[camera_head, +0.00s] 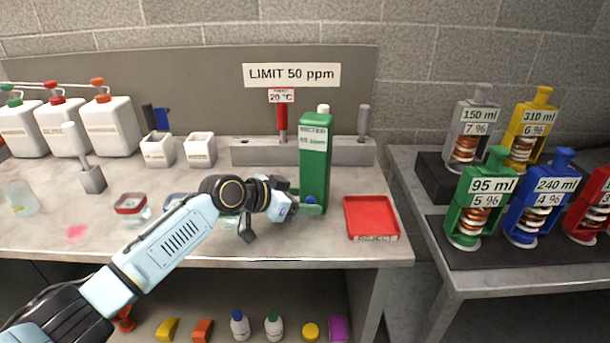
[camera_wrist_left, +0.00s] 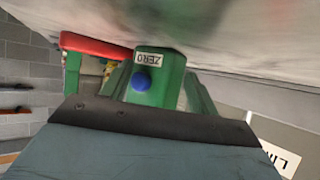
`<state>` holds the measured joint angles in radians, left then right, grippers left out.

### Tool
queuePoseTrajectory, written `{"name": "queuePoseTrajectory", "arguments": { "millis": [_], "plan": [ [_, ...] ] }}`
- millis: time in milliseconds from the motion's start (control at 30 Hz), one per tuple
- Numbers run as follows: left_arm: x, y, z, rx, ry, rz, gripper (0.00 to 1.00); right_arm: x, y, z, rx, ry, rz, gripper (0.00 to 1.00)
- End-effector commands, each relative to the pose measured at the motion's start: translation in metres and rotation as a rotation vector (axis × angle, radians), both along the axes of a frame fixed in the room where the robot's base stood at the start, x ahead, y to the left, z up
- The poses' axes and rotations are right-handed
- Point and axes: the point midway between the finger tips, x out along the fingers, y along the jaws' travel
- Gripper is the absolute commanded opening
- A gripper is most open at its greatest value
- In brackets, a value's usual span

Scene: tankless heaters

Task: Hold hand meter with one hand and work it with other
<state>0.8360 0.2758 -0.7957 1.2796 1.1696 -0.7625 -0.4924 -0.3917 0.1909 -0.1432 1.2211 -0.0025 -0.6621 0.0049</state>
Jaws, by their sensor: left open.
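My left gripper (camera_head: 294,204) is open, low beside the meter's left front. In the left wrist view the same blue button (camera_wrist_left: 141,82) sits below an upside-down ZERO label (camera_wrist_left: 154,59) on the green meter (camera_wrist_left: 172,70). The dark edge of my gripper hides what lies below it, so I cannot tell whether it touches. My right gripper is not in view.
A red tray (camera_head: 371,217) lies right of the meter. A grey rack (camera_head: 345,151) with a red-handled and a grey tool stands behind. White bottles (camera_head: 108,122) and small dishes (camera_head: 131,204) are at left. Coloured cylinder stands (camera_head: 480,205) fill the right table.

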Motion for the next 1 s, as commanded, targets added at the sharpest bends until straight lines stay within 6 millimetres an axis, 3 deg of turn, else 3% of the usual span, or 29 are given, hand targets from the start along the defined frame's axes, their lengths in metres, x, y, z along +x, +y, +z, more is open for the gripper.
{"name": "queuePoseTrajectory", "arguments": {
  "millis": [333,633,900,933,1000],
  "plan": [
    [0.0006,-0.0011,-0.0004,0.000,0.000,0.000,0.60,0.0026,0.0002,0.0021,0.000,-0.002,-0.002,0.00],
    [0.0006,-0.0011,-0.0002,0.000,0.000,0.000,0.24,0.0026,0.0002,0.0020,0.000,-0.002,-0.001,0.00],
    [0.0007,-0.0010,-0.0001,-0.001,-0.001,0.000,0.24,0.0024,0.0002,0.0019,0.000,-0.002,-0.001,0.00],
    [0.0007,-0.0010,-0.0001,-0.001,-0.001,0.000,0.44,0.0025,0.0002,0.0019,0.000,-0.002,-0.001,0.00],
    [0.0007,-0.0010,-0.0001,-0.001,-0.001,0.000,0.54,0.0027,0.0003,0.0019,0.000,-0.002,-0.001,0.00]
  ]
}}
